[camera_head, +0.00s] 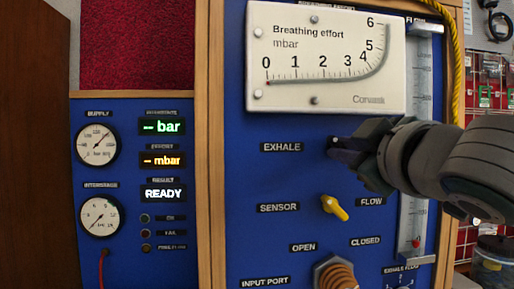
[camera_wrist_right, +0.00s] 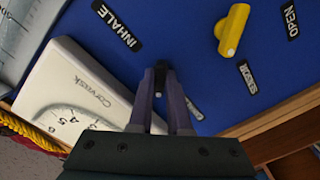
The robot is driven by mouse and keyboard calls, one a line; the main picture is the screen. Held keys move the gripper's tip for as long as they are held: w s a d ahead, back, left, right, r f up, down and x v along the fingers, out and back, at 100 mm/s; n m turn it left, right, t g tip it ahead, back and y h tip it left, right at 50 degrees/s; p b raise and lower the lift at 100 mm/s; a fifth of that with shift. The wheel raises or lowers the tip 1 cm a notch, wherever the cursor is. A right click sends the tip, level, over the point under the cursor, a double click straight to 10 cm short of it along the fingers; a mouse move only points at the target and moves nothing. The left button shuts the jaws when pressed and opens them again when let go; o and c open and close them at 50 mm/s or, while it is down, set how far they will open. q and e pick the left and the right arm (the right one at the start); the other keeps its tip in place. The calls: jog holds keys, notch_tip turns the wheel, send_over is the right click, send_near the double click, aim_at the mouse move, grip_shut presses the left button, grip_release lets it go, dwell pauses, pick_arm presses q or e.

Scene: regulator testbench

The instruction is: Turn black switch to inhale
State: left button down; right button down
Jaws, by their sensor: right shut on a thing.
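The black switch (camera_head: 334,141) is on the blue panel, just right of the EXHALE label (camera_head: 282,147) in the head view. Only a small part of it shows; my gripper hides the rest, so its exact angle is hard to tell. My right gripper (camera_head: 346,150) reaches in from the right and is shut on the switch. In the wrist view the fingers (camera_wrist_right: 161,77) are close together against the panel. The INHALE label (camera_wrist_right: 117,27) shows in the wrist view but is hidden behind my gripper in the head view. My left gripper is not in view.
A white breathing effort gauge (camera_head: 325,58) sits just above the switch. A yellow switch (camera_head: 334,207) between SENSOR and FLOW is below it, with a brass port (camera_head: 336,275) lower down. A clear flow tube (camera_head: 415,110) runs vertically behind my right arm.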

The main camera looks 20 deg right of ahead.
jog(key=shift+m, duration=0.4)
jog(key=shift+a+m+p, duration=0.1)
jog(key=shift+m+p, duration=2.75)
jog(key=shift+m, duration=5.75)
jog(key=c, duration=0.9)
grip_release()
jog(key=shift+o, duration=0.2)
